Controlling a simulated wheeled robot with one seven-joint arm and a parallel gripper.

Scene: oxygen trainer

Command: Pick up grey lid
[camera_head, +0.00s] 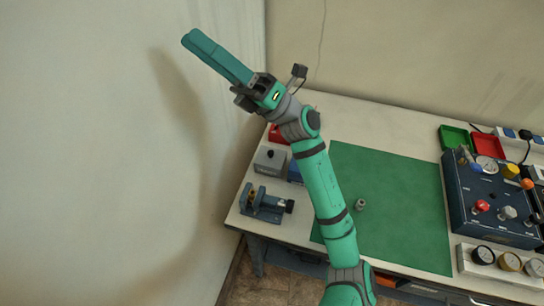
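A grey box-like piece with a black knob on top (270,158) sits at the left of the table; it may be the grey lid, but I cannot tell for sure. A small grey cylinder (360,204) stands on the green mat. A grey round piece (535,267) sits at the right end of a pale holder. My gripper (200,47) is raised at the upper left, in front of the wall, well apart from all of these. Its long teal fingers look close together from this side, and any gap is hidden.
The green mat (400,190) is mostly clear. A blue panel (485,205) with gauges and knobs stands right. Green (453,137) and red (487,146) trays lie behind it. A blue clamp-like device (262,205) stands at the left edge. My arm hides part of the table.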

